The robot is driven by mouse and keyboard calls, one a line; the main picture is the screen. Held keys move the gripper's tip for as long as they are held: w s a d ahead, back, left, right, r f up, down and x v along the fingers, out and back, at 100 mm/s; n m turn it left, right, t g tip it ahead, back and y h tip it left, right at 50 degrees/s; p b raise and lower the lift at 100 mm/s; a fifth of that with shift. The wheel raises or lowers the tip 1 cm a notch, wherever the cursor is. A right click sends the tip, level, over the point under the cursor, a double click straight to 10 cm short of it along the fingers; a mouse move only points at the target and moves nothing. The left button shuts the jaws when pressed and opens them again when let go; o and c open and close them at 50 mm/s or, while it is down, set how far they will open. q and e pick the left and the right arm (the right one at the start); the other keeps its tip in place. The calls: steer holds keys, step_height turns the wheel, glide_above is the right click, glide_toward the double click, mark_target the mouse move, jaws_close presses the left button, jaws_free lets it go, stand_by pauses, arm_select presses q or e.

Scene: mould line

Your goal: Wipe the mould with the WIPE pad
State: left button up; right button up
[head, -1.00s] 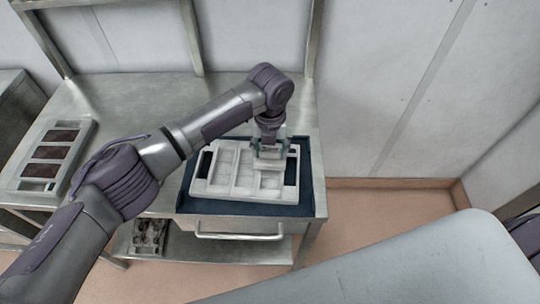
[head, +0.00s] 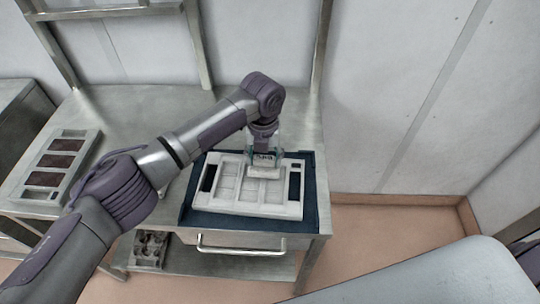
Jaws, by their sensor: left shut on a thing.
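The mould (head: 285,210) is a pale rectangular frame with several shallow square cavities and dark slots at its left and right ends. It lies on a dark blue mat (head: 309,220) on the metal table. My left gripper (head: 265,161) points down over the far part of the mould and is shut on the pale WIPE pad (head: 264,172). The pad is at the mould's far middle cavities; I cannot tell whether it touches the surface. The gripper's fingers partly hide the pad's top. My right gripper is not in view.
A second tray with dark-filled cavities (head: 55,162) lies on the table's left side. A holder with small items (head: 150,249) stands on the lower shelf. A metal handle (head: 240,252) sticks out at the table front. Metal uprights rise behind.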

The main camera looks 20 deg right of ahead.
arm_select(q)
steer(key=shift+w+a+p, duration=0.35)
steer(key=shift+a, duration=0.55)
steer(key=shift+w+a+p, duration=0.3)
steer(key=shift+a+p, duration=0.1)
steer(key=shift+a, duration=0.5)
steer(key=shift+w+a+p, duration=0.35)
steer(key=shift+a, duration=0.55)
steer(key=shift+w+a+p, duration=0.2)
steer(key=shift+w+a, duration=0.15)
steer(key=shift+a, duration=0.45)
steer(key=shift+w+a+p, duration=0.15)
steer(key=shift+w+a, duration=0.15)
steer(key=shift+a, duration=0.45)
steer(key=shift+s+d, duration=0.3)
steer(key=shift+d, duration=0.5)
steer(key=shift+s+d, duration=0.3)
steer(key=shift+d, duration=0.45)
steer(key=shift+d, duration=0.1)
